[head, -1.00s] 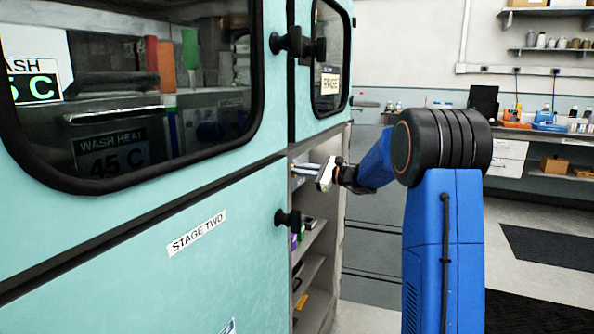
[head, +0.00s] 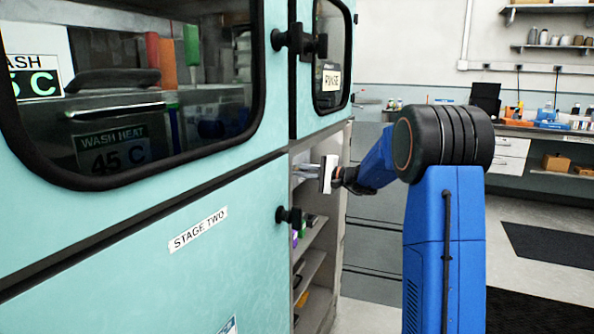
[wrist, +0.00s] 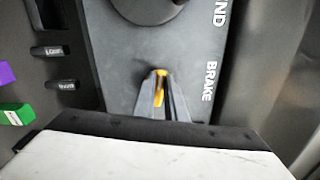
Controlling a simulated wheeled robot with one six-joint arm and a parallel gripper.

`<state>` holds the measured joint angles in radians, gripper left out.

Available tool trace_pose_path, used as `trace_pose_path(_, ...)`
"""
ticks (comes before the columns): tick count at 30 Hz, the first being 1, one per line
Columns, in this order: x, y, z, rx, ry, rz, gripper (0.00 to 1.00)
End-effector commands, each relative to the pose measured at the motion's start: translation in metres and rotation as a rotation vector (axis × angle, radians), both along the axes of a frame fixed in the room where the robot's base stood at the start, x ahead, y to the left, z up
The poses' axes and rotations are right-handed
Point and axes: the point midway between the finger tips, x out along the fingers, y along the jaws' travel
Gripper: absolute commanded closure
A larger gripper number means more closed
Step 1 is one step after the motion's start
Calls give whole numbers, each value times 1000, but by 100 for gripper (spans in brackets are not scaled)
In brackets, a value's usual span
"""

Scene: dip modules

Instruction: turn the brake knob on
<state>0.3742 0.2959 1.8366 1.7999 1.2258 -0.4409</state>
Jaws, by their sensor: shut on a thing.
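The brake knob (wrist: 159,97) is a small yellow piece in the wrist view, on a dark grey panel (wrist: 130,55) beside the white word BRAKE. The fingers hide part of the knob. In the head view my gripper (head: 312,170) reaches into the open side of the teal machine, and the knob cannot be made out there.
In the wrist view a larger round dark knob (wrist: 148,5) sits above, and purple (wrist: 6,74) and green (wrist: 15,115) pieces lie at the left. In the head view shelves (head: 308,270) are below the gripper, and a black door handle (head: 290,216) sticks out nearby.

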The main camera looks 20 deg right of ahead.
Motion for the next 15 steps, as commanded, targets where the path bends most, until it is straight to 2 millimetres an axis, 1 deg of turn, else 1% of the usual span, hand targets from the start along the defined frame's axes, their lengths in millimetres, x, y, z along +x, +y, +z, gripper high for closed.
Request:
trace_pose_path(6, -1, 0, -3, -78, -75, 1, 100)
trace_pose_path(15, -1, 0, -4, -122, -120, 1, 100)
